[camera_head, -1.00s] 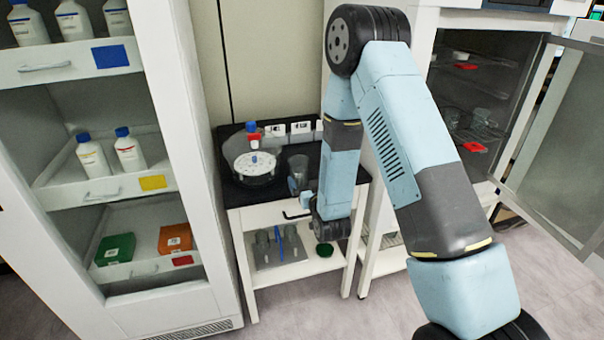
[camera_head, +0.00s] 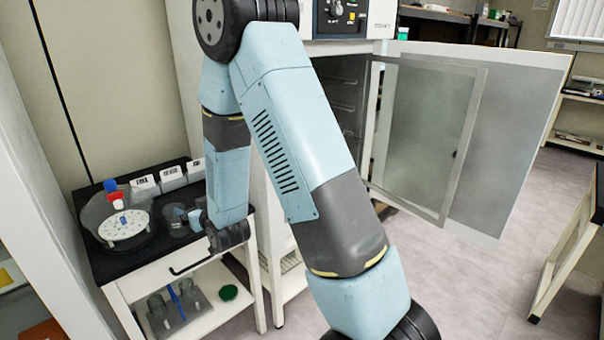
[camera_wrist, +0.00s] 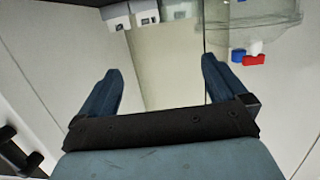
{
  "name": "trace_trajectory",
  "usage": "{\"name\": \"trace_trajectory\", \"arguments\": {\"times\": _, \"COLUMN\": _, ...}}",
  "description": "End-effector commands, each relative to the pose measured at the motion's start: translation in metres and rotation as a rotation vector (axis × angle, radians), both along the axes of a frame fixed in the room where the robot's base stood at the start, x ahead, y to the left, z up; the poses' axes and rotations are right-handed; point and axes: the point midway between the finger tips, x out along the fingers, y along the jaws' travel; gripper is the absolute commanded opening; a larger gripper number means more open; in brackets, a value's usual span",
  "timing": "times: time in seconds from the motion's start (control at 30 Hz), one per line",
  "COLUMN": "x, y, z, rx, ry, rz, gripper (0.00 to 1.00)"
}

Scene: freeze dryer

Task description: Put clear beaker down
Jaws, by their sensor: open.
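A clear beaker (camera_head: 176,221) shows on the black top (camera_head: 112,265) of a small white table in the head view, just left of my gripper. My gripper (camera_head: 194,216) is low over that tabletop, close beside the beaker; whether they touch cannot be told. In the wrist view my gripper (camera_wrist: 160,75) has its two fingers wide apart, with no clear outline of a beaker between them. My arm hides part of the table's right side in the head view.
A device with a white disc (camera_head: 124,226) and a red-and-blue-capped item stands left on the tabletop. White labelled boxes (camera_head: 171,174) line its back. Glassware and a green dish (camera_head: 229,292) sit on the lower shelf. The freeze dryer's clear door (camera_head: 425,135) stands open at right.

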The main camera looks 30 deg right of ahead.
Motion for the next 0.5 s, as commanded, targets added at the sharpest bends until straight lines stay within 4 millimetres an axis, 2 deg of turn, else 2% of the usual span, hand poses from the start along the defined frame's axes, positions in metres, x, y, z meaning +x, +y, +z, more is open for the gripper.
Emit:
{"name": "trace_trajectory", "arguments": {"times": 0.03, "x": 0.001, "y": -0.006, "z": 0.014, "rx": -0.003, "ry": 0.016, "rz": -0.006, "gripper": 0.99}}
{"name": "trace_trajectory", "arguments": {"times": 0.27, "x": -0.009, "y": -0.031, "z": 0.059, "rx": -0.029, "ry": 0.136, "rz": -0.031, "gripper": 0.99}}
{"name": "trace_trajectory", "arguments": {"times": 0.5, "x": -0.035, "y": -0.060, "z": 0.103, "rx": -0.052, "ry": 0.263, "rz": -0.060, "gripper": 0.99}}
